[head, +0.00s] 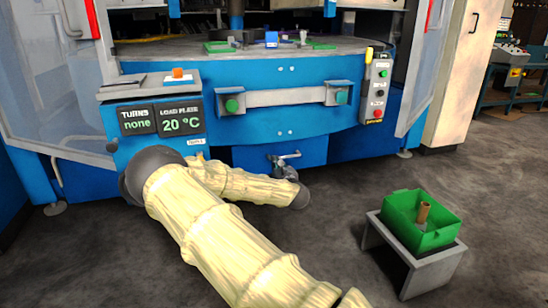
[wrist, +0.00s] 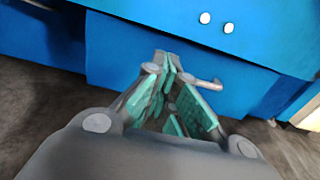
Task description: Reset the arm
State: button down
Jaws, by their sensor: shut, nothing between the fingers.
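My gripper (wrist: 168,72) shows in the wrist view with its green-padded fingers brought together and nothing between them. It points at the blue front of the machine (head: 290,117). A small grey lever (wrist: 207,84) shows just right of the fingertips; I cannot tell whether they touch. In the head view my arm, in a pale sleeve, reaches low in front of the machine. At its far end, the dark shapes of gripper and lever overlap and are hard to separate.
A display panel (head: 160,119) reads "TURNS none" and "20 °C". A button box (head: 377,88) hangs at the machine's right. A green bin (head: 405,232) holding a brown cylinder (head: 423,214) stands on a grey stand (head: 435,270) at the right. Floor between is clear.

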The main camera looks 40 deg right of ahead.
jog(key=shift+s+a, duration=0.15)
jog(key=shift+s, duration=0.4)
jog(key=s+a+f+m+g, duration=0.45)
jog(key=s+f+m, duration=0.35)
jog(key=s+f, duration=0.45)
jog(key=s+a+f+m+g, duration=0.45)
jog(key=s+f+m, duration=0.45)
jog(key=f, duration=0.7)
jog(key=s+a+f+m+g+y, duration=0.25)
jog(key=s+a+f+m, duration=0.3)
jog(key=s+a, duration=0.6)
jog(key=s+a+f+m+g+y, duration=0.2)
jog(key=s+a+f+m+g, duration=0.3)
jog(key=s+a, duration=0.6)
jog(key=s+a+r+m+y, duration=0.3)
jog(key=s+a+m, duration=0.2)
jog(key=s+a, duration=0.45)
notch_tip(320, 180, up, 36)
jog(key=w+p, duration=0.2)
jog(key=p, duration=3.4)
jog(key=shift+w+a+f+h, duration=0.2)
jog(key=shift+a+h, duration=0.15)
jog(key=shift+n, duration=0.25)
